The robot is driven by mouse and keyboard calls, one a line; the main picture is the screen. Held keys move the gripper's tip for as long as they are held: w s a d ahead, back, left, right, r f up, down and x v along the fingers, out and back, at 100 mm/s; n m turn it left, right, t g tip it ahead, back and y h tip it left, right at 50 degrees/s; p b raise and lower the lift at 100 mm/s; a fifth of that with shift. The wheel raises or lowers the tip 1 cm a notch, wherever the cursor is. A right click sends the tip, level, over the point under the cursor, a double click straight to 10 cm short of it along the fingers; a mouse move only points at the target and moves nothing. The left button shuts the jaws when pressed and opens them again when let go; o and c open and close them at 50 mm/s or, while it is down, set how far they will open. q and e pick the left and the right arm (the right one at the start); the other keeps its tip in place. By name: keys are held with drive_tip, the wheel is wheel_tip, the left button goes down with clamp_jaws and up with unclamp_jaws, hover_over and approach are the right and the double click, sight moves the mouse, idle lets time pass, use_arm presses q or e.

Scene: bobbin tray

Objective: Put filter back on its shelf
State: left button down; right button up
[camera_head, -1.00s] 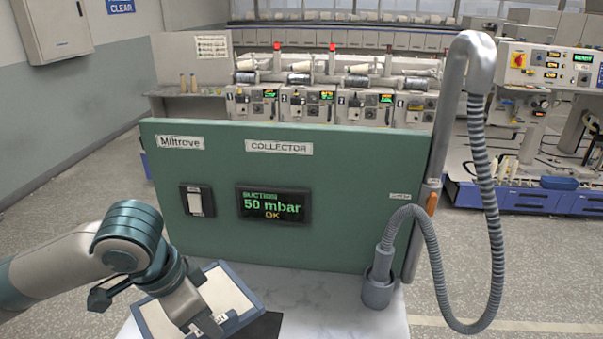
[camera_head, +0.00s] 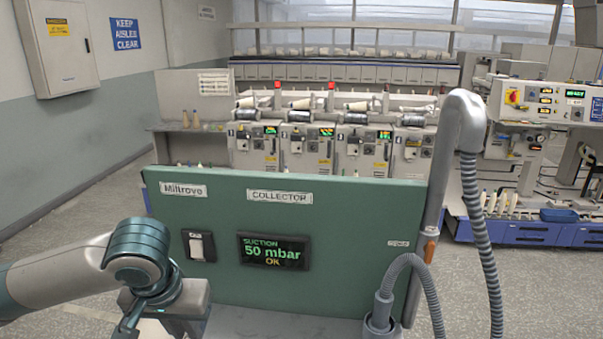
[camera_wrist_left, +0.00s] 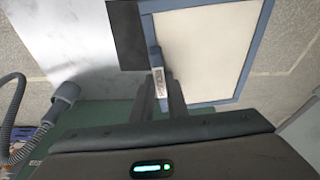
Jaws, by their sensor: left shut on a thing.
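The filter (camera_wrist_left: 205,50) is a cream panel in a blue-grey frame, at the upper right of the left wrist view. A labelled tab (camera_wrist_left: 157,80) stands out from its edge. My left gripper (camera_wrist_left: 161,92) is shut on this tab. In the head view the wrist of my left arm is at the lower left, in front of the green collector panel (camera_head: 330,225); the fingertips and filter are below the picture. I cannot tell whether the filter touches the surface below it. No shelf for it can be made out. My right gripper is not in view.
A dark patch (camera_wrist_left: 126,35) lies on the pale marbled tabletop (camera_wrist_left: 75,40) beside the filter. A grey hose (camera_head: 478,205) and its socket (camera_head: 381,325) stand at the panel's right end. Winding machines (camera_head: 310,145) stand behind. The aisle floor (camera_head: 95,215) at left is clear.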

use_arm(q)
wheel_tip(320, 180, down, 5)
drive_tip(key=b, duration=0.5)
drive_tip(key=shift+f, duration=0.1)
idle(0.7)
idle(1.2)
idle(1.7)
idle(0.7)
drive_tip(key=shift+d, duration=0.1)
idle(0.5)
